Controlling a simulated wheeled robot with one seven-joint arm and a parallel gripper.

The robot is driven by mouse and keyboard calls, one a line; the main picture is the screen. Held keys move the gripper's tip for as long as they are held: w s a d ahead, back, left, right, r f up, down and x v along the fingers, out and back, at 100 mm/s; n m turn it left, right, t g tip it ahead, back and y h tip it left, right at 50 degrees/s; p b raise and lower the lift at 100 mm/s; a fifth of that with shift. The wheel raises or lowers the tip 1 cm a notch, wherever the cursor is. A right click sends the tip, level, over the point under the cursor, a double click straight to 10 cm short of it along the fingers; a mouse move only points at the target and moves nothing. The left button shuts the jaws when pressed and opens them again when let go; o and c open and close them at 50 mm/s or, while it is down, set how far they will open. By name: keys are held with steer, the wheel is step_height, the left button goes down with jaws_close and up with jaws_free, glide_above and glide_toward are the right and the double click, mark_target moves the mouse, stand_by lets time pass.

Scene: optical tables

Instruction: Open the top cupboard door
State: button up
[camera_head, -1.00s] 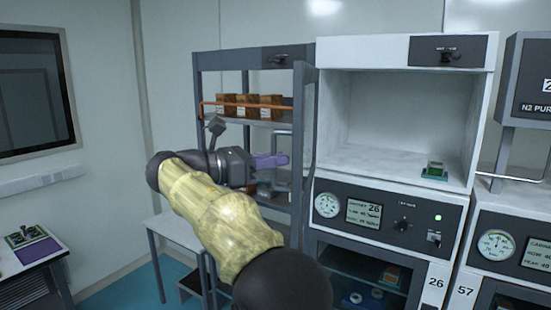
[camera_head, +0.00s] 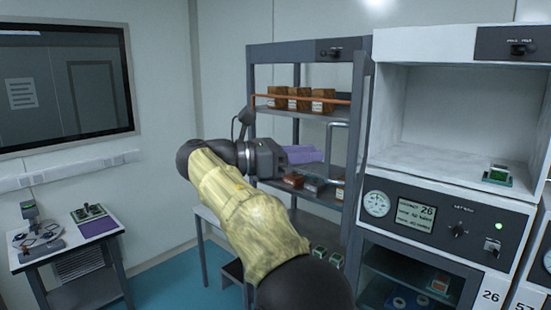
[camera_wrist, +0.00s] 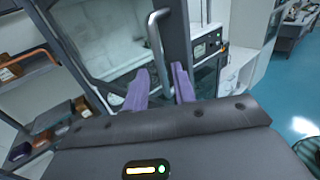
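The grey-framed cupboard (camera_head: 300,50) stands left of the white cabinet, its shelves showing. Its glazed door (camera_head: 357,140) stands swung out, seen almost edge-on. The door frame (camera_wrist: 180,35) also shows in the wrist view. A bent metal bar handle (camera_head: 335,148) is on the door; it runs down the wrist view (camera_wrist: 156,45). My gripper (camera_head: 318,154) is in front of the shelves at handle height, with purple fingers. In the wrist view my gripper (camera_wrist: 161,70) is open, with a gap between the fingers. The handle's lower end lies toward that gap; contact cannot be told.
Brown boxes (camera_head: 298,98) sit behind an orange rail (camera_head: 300,112) on the upper shelf. The white cabinet (camera_head: 440,130) stands close on the right. A small side table (camera_head: 70,240) is at left. Blue floor (camera_head: 170,285) is free between.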

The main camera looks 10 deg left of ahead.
steer(key=v, duration=0.7)
steer(key=shift+p, duration=0.3)
